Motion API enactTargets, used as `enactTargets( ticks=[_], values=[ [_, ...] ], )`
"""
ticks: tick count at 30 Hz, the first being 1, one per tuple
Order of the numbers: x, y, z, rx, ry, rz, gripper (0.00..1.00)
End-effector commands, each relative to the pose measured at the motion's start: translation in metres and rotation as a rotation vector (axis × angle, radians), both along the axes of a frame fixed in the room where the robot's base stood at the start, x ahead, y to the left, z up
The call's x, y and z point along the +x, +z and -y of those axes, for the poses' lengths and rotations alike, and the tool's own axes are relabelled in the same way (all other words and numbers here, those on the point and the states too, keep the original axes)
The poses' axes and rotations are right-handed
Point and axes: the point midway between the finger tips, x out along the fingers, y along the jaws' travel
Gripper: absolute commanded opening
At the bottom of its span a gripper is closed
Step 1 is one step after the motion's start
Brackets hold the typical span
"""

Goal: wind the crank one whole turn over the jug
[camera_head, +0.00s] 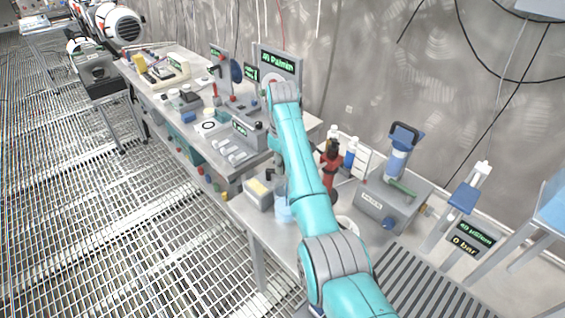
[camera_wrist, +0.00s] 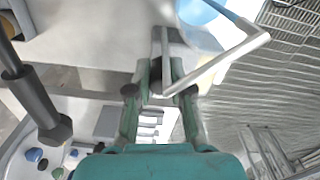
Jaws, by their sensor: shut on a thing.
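In the wrist view my gripper (camera_wrist: 159,92) is shut, with its two dark-tipped fingers on either side of the crank's grip end. The crank (camera_wrist: 220,66) shows as a pale bent metal bar, running from between the fingers to a corner at the upper right. The jug, a light blue round vessel (camera_wrist: 199,13), is at the top edge beside the bar and partly cut off. In the head view the light blue jug (camera_head: 283,210) stands on the near bench, partly behind my teal arm. My gripper and the crank are hidden behind the arm there.
A grey box with a yellow top (camera_head: 258,194) stands left of the jug. A red device (camera_head: 330,165) and a grey unit with a blue-handled column (camera_head: 380,203) stand to the right. Screens and instruments fill the far bench. The grated floor at left is open.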

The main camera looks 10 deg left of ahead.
Motion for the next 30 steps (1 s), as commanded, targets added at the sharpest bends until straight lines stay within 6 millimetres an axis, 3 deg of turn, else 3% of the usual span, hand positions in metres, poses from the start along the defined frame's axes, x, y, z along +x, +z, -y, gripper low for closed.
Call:
enactTargets(
  ticks=[11,26,27,29,30],
  values=[
    [-0.0067,0.0005,-0.001,0.001,-0.154,0.002,0.0],
    [-0.0074,0.0007,-0.0011,0.001,-0.173,0.002,0.0],
    [-0.0074,0.0006,-0.0011,0.001,-0.173,0.002,0.28],
    [-0.0075,0.0006,-0.0011,0.001,-0.173,0.002,0.43],
    [-0.0075,0.0005,-0.0011,0.0,-0.173,0.001,0.46]
  ],
)
